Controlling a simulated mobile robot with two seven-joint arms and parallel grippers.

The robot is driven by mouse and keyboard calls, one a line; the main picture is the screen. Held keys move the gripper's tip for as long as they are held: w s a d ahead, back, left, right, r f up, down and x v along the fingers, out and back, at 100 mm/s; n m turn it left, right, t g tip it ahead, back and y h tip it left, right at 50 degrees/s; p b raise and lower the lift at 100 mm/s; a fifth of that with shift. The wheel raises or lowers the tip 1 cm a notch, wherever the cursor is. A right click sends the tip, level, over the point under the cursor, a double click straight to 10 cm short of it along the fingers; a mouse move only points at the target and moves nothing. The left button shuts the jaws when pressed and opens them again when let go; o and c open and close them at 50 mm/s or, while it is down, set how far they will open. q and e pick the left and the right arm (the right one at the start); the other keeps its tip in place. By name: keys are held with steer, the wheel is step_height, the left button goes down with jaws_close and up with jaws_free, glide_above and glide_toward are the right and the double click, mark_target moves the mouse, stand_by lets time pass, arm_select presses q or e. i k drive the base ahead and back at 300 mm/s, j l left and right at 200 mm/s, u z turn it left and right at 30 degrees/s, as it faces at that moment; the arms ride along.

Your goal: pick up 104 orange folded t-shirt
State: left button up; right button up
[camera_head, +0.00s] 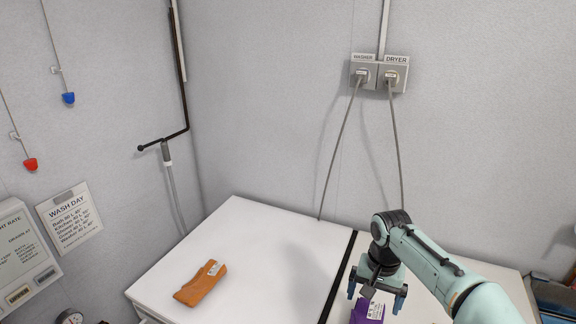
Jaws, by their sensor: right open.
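The orange folded t-shirt (200,284) lies flat on the white machine top (245,235) at the lower left, with a small pale label on it. My right gripper (377,301) is open, its fingers pointing down above the right-hand white top. It is well to the right of the orange t-shirt and apart from it. A purple item (366,313) with a white label is just below the right gripper, partly cut off by the frame. I cannot tell whether the fingers touch it. My left gripper is not in view.
A dark gap (340,285) separates the two white tops. Washer and dryer outlets (378,75) with hanging cords are on the back wall. A black pipe and hose (167,150) are in the corner. The white top around the orange t-shirt is clear.

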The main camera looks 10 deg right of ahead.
mark_target(192, 293)
steer(key=k, duration=1)
